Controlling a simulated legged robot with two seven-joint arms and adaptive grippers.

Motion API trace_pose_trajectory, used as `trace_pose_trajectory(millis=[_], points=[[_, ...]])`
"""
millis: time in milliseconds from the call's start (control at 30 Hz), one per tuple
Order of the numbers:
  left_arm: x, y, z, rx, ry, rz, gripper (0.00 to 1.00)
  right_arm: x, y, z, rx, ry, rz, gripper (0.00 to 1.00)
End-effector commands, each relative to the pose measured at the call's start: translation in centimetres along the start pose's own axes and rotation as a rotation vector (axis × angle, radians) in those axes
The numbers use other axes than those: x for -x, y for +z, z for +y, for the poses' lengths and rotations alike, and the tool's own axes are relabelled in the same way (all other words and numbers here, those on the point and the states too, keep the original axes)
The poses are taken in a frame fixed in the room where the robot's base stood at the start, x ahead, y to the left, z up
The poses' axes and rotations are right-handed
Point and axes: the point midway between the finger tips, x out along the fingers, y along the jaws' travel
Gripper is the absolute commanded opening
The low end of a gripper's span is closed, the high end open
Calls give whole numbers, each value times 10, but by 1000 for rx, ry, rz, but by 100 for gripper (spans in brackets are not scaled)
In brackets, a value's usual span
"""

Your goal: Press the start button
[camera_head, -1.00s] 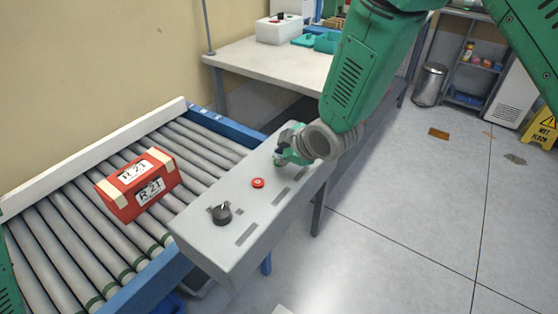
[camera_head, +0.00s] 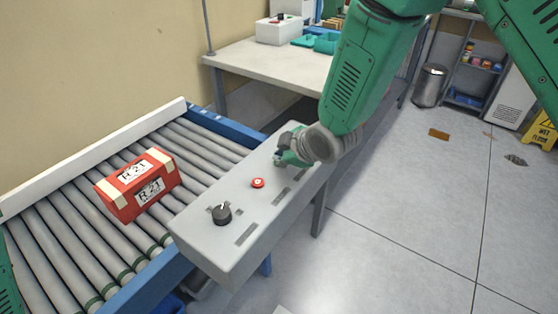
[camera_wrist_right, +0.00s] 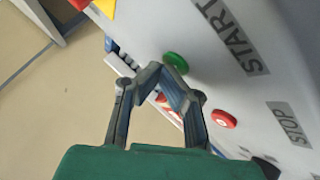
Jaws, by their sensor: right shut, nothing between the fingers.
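The green start button (camera_wrist_right: 176,62) shows in the right wrist view, beside the START label (camera_wrist_right: 232,35) on the grey control panel (camera_head: 215,252). My right gripper (camera_wrist_right: 163,72) is shut and empty. Its fingertips are right by the button's edge in that view; I cannot tell whether they touch it. In the head view my right gripper (camera_head: 281,161) is low over the panel's far end and largely hides the button. The red stop button (camera_head: 257,183) is nearer, and it also shows in the wrist view (camera_wrist_right: 223,119). My left gripper is out of view.
A black knob (camera_head: 221,211) stands on the panel's near end. A white table (camera_head: 245,62) stands behind. The floor at right is mostly clear.

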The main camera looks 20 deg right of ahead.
Motion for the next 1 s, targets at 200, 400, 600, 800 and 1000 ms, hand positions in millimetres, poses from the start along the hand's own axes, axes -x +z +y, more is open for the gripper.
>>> trace_pose_trajectory(millis=[200,400,600,800,1000], points=[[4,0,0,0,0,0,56,3,-2,2,0,-1,-2,0],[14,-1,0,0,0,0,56,11,-8,7,0,-1,-1,0],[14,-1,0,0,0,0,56,11,-8,7,0,-1,-1,0],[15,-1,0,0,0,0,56,12,-9,8,0,-1,-1,0],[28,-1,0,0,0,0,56,22,-16,15,0,0,-1,0]])
